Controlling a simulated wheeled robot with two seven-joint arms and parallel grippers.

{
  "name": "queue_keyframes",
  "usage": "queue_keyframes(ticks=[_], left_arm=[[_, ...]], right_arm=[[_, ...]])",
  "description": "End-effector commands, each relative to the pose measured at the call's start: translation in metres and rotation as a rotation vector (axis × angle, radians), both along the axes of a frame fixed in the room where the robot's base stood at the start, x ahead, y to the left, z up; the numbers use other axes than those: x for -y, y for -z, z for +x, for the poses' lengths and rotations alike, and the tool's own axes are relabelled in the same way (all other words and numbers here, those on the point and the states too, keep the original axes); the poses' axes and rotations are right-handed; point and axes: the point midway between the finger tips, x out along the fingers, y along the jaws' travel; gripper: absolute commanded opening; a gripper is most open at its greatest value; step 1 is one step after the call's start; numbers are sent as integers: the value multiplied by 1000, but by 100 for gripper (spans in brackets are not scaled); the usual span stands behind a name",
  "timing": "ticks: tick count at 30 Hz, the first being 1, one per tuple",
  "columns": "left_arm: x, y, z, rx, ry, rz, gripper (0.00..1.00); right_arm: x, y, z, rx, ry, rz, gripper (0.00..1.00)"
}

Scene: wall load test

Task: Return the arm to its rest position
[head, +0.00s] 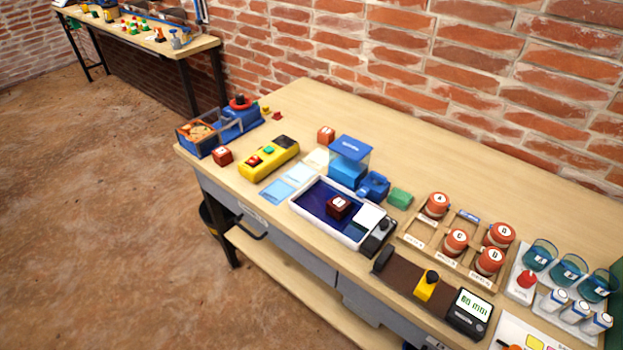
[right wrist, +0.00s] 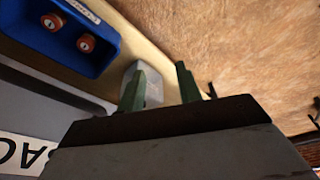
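Neither of my arms shows in the head view. My right gripper (right wrist: 160,76) is in the right wrist view, its two green fingers standing apart with no object clearly held between them. A pale grey block-like thing (right wrist: 153,88) shows behind and between the fingers, partly hidden by the left one. I cannot tell how far it is from them. My left gripper is in neither view.
In the head view, a wooden workbench (head: 290,97) stands along a brick wall. It carries a blue-lined tray (head: 313,207) with a dark red cube (head: 338,207), a yellow control box (head: 270,158) and a rack of orange-red weights (head: 456,241). In the right wrist view, a blue bin (right wrist: 62,17) holds two red-capped items. Open floor (head: 90,200) lies left.

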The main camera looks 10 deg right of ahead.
Motion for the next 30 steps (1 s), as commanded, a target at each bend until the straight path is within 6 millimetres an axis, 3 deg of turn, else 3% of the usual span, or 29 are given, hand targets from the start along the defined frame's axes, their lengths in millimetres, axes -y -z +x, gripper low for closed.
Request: queue_keyframes(ticks=[1, 6, 12, 15, 22, 30], left_arm=[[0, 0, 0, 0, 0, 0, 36], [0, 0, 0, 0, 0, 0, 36], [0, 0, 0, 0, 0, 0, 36], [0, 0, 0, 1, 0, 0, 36], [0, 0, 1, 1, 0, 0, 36], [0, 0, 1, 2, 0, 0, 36]], right_arm=[[1, 22, -9, -18, -2, -3, 35], [6, 84, -43, -50, -9, -6, 35], [15, 143, -99, -88, -19, -12, 35], [21, 162, -127, -104, -22, -14, 35], [30, 182, -171, -124, -28, -19, 35], [31, 185, -179, -126, -29, -19, 35]])
